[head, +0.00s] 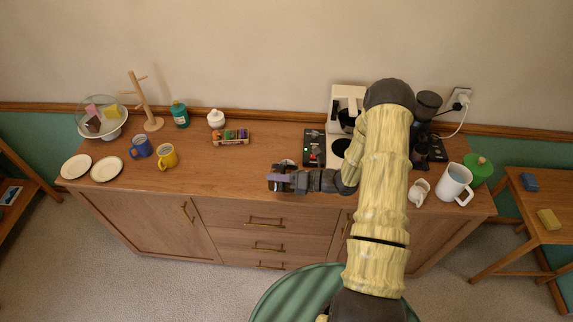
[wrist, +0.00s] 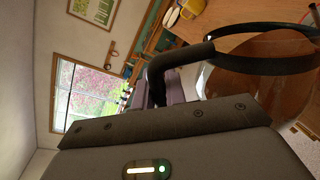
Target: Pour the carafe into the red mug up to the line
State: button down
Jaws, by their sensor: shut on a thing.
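My gripper (head: 284,181) is over the front part of the sideboard top, left of the coffee machine. In the wrist view it is shut on the black handle (wrist: 165,66) of the glass carafe (wrist: 262,82). The carafe has a dark band around it and brown liquid inside, and it looks tilted in this rolled view. In the head view the gripper and arm mostly hide the carafe. A blue mug (head: 141,146) and a yellow mug (head: 166,157) stand at the left.
The coffee machine (head: 346,100) and a grinder (head: 428,104) stand at the back right. A white jug (head: 455,184), small creamer (head: 419,192) and green canister (head: 479,169) are at the right.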

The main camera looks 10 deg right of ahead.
jog(key=shift+w+d+r+m+p, duration=0.1)
jog(key=shift+w+r+m+p, duration=0.4)
jog(key=shift+r+p, duration=0.25)
dwell(1.0)
jog(key=shift+w+d+m+g+p, duration=0.15)
jog(key=shift+w+m+g+p, duration=0.15)
jog(key=shift+w+m, duration=0.2)
dwell(1.2)
jog(key=shift+s+f+n+b, duration=0.2)
jog(key=shift+s+n+b, duration=0.2)
jog(key=shift+s, duration=0.1)
jog(key=f+b, duration=0.1)
jog(key=s+f+n+b, duration=0.1)
jog(key=b, duration=0.1)
jog(key=shift+s+a+f+n, duration=0.2)
jog(key=shift+a+n, duration=0.1)
jog(key=shift+a, duration=0.05)
jog(key=shift+s+r+n+t, duration=0.1)
jog(key=shift+s+n+t, duration=0.1)
jog(key=shift+n+t, duration=0.15)
jog(key=shift+s+r, duration=0.1)
jog(key=shift+r, duration=0.15)
jog(key=shift+a, duration=0.1)
jog(key=shift+s+a+f+n+b, duration=0.2)
jog(key=shift+s+f+n+b, duration=0.25)
jog(key=shift+s+n+b, duration=0.15)
